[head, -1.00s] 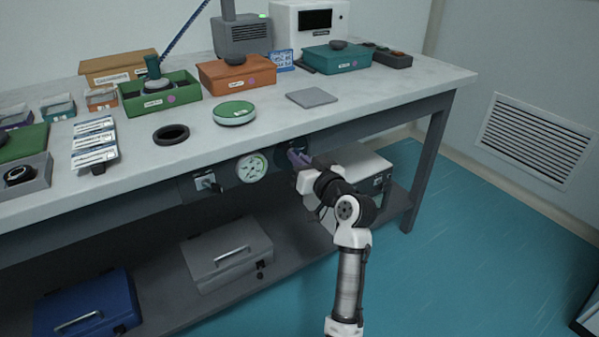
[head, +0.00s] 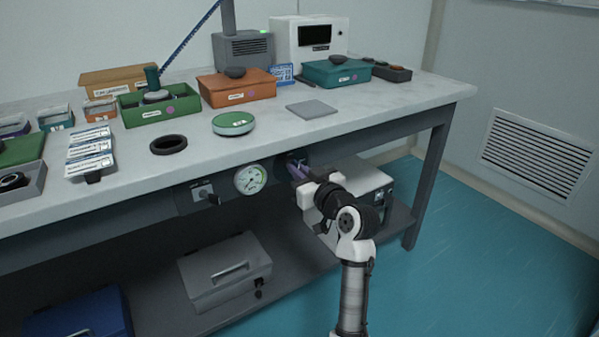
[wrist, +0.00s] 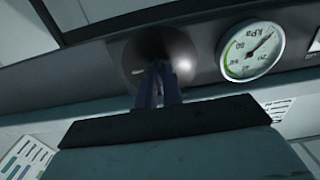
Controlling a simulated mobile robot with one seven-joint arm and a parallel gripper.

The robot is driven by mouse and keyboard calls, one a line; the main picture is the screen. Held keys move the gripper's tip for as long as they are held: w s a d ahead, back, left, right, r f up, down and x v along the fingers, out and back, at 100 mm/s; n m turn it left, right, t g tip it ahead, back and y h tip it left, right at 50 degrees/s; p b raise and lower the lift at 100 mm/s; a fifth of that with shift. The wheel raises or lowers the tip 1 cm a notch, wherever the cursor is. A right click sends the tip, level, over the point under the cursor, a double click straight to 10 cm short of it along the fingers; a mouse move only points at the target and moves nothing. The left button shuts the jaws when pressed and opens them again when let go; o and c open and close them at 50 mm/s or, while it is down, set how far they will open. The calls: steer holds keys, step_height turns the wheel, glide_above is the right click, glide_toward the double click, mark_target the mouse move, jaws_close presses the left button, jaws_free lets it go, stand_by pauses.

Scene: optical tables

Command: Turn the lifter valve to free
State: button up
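The lifter valve (wrist: 182,50) shows in the wrist view as a round, shiny dark plate on the panel under the tabletop. In the head view it is mostly hidden behind my gripper (head: 295,168), right of the gauge. In the wrist view my gripper (wrist: 158,66) points at the middle of the plate, its two fingers close together around where the handle sits. The handle is largely hidden between the fingers, so its setting and markings cannot be read.
A round pressure gauge (head: 250,179) and a small lever switch (head: 206,194) are on the same panel, left of my gripper. The tabletop (head: 395,105) overhangs the panel. A grey case (head: 225,272) and a light box (head: 362,183) stand on the lower shelf. The floor at right is clear.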

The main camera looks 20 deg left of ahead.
steer(key=o, duration=0.4)
steer(key=shift+o, duration=0.2)
steer(key=v, duration=0.7)
steer(key=shift+s+d, duration=0.15)
steer(key=shift+d, duration=0.05)
